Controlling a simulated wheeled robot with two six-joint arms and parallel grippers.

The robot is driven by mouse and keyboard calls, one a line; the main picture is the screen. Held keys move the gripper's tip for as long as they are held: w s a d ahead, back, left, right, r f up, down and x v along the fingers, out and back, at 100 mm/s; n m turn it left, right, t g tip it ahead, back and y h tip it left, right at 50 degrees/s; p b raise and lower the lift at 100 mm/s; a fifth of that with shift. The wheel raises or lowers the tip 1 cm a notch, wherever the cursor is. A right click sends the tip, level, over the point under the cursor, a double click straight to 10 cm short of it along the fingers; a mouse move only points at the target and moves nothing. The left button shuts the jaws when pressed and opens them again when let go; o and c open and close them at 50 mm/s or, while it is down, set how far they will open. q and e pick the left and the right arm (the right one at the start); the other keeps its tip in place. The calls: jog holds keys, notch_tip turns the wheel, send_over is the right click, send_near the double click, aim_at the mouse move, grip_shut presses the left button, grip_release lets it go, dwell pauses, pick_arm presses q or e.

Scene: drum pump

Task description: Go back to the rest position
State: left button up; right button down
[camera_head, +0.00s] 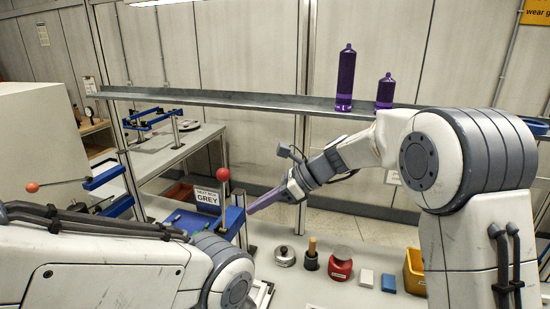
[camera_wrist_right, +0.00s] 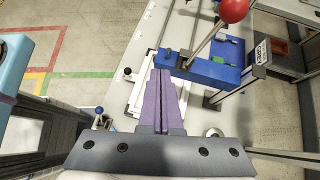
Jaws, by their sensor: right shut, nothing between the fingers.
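My right gripper (camera_head: 252,209) reaches in from the right in the head view, its purple fingers shut and empty. The fingertips point left, close beside the blue fixture (camera_head: 226,222) in that view; I cannot tell whether they touch. In the right wrist view the right gripper's fingers (camera_wrist_right: 161,78) lie together, and the blue fixture (camera_wrist_right: 215,72) is to their right. A lever with a red ball (camera_head: 222,174) stands at the fixture. My left arm crosses the lower left of the head view, but its gripper does not show.
A sign reading GREY (camera_head: 207,198) stands behind the fixture. A shelf (camera_head: 240,101) above holds two purple bottles (camera_head: 346,78).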

jog(key=s+f+n+g+h+b, duration=0.1)
jog(key=s+f+n+h, duration=0.1)
jog(key=s+n, duration=0.3)
jog(key=s+f+n+g+h+b, duration=0.1)
jog(key=s+f+n, duration=0.2)
jog(key=s, duration=0.5)
jog(key=s+d+f+n+h+b, duration=0.2)
jog(key=s+d+f+n, duration=0.3)
jog(key=s+n, duration=0.4)
jog(key=s+d+f+n+t+h+b, duration=0.1)
jog(key=s+d+f+n+h, duration=0.3)
jog(key=s+n, duration=0.5)
jog(key=shift+d+f+n+h+b, duration=0.3)
jog(key=shift+d+f+b, duration=0.25)
jog(key=shift+d, duration=0.15)
